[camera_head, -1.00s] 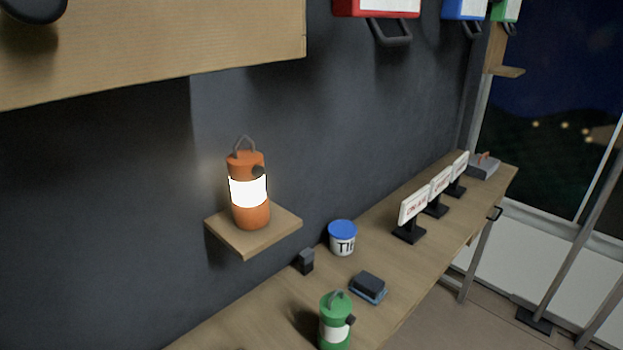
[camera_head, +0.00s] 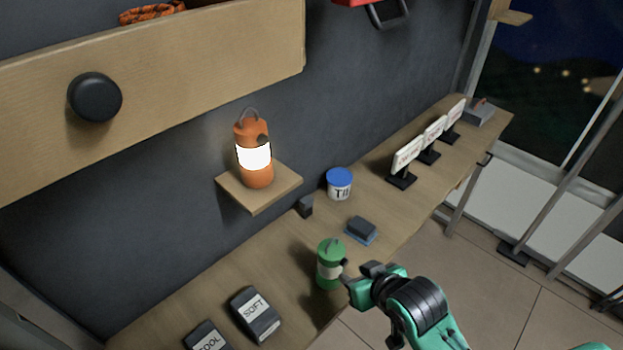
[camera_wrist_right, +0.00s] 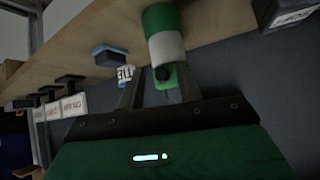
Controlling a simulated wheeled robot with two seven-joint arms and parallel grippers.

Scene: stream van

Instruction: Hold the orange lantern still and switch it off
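The orange lantern (camera_head: 258,177) stands upright on a small wooden wall shelf (camera_head: 231,190) in the head view. Its middle band glows bright white, so it is lit. It has a dark handle on top and a dark knob (camera_head: 264,140) on its upper right side. My right gripper (camera_head: 357,279) is low on the right, well away from the orange lantern, close beside a green lantern (camera_head: 329,251). In the right wrist view its fingers (camera_wrist_right: 160,88) are apart, with the green lantern beyond them; contact cannot be told. My left gripper is out of view.
Below the shelf, a long bench (camera_head: 288,262) holds a blue-lidded tub (camera_head: 339,176), a blue-based block (camera_head: 360,229), black labelled boxes (camera_head: 255,313) and white signs (camera_head: 407,156). A wooden cabinet front with a black knob (camera_head: 95,97) overhangs at upper left.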

